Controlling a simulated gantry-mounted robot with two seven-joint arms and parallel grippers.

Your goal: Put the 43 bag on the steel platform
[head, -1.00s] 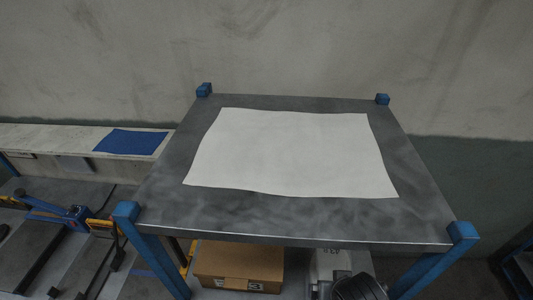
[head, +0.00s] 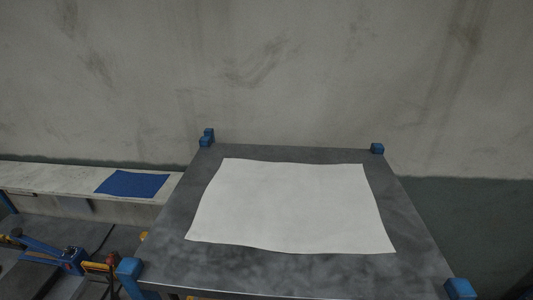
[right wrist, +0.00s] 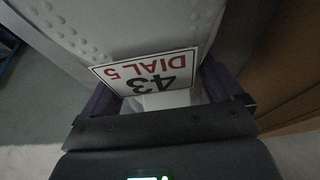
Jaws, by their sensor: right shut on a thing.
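The steel platform (head: 300,273) is a dark grey table top with blue corner posts in the head view. A flat white sheet (head: 290,207) lies on it, with no bag on top. In the right wrist view, the 43 bag (right wrist: 97,32) is a large pale, bumpy thing. A white label (right wrist: 150,68) reading "43 DIAL 5" shows upside down at it. My right gripper (right wrist: 162,97) is shut on the bag's white part between its dark fingers. The exact grip is partly hidden by the label. My left gripper is not in view.
A blue mat (head: 132,183) lies on a pale ledge at the left. Blue and yellow equipment (head: 70,258) stands at lower left. Blue posts (head: 377,148) rise slightly above the platform's corners. A concrete wall stands behind. A brown surface (right wrist: 290,75) is at the wrist view's right.

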